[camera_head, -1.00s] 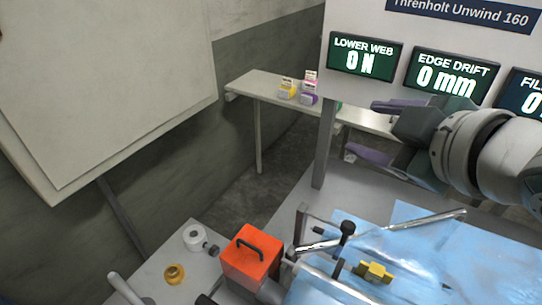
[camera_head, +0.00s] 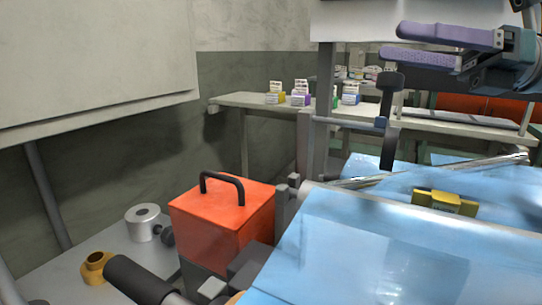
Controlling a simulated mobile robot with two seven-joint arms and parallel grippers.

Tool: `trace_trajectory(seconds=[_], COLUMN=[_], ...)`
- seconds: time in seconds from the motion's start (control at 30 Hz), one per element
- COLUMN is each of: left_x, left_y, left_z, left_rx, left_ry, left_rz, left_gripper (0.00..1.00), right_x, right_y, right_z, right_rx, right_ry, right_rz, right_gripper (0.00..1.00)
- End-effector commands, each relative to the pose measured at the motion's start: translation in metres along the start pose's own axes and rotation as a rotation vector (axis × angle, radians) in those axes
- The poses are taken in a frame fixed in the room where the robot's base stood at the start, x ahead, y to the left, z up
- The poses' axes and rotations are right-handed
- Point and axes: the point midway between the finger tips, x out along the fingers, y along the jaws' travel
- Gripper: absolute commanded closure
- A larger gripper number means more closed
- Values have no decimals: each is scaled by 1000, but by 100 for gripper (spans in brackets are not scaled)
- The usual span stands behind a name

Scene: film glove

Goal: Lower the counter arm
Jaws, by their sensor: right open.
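A dark upright lever with a black knob (camera_head: 391,80), which looks like the counter arm, stands at the left edge of the blue film. Its stem runs down toward the film, and a thin grey bar (camera_head: 345,122) meets it from the left. My right gripper (camera_head: 391,43) is at the upper right, with two purple fingers pointing left. It is open and empty, above and slightly right of the knob in the picture, apparently not touching it. How far apart they are in depth I cannot tell. My left gripper is not in view.
Blue film (camera_head: 350,245) with a yellow block (camera_head: 445,203) fills the lower right. An orange box with a handle (camera_head: 225,225) stands left of it. A white roll (camera_head: 143,222) and yellow ring (camera_head: 96,267) lie on a grey surface. A back bench (camera_head: 225,101) holds small boxes.

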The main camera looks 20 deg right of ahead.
Motion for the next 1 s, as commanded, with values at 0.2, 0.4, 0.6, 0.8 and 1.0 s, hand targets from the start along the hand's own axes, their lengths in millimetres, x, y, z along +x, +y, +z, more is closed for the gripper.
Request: trace_trajectory(seconds=[0.2,0.4,0.6,0.8,1.0], left_x=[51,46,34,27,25], left_y=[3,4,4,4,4], left_z=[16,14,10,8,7], left_rx=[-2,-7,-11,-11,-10], left_ry=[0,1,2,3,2], left_rz=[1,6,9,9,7], left_gripper=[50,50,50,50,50], right_x=[-39,-35,2,36,52], right_y=[0,6,11,13,13], right_z=[-42,-43,-46,-51,-54], right_rx=[-131,-150,-148,-148,-147], right_ry=[105,128,127,124,124], right_rz=[73,96,99,98,95], right_gripper=[34,34,34,34,34])
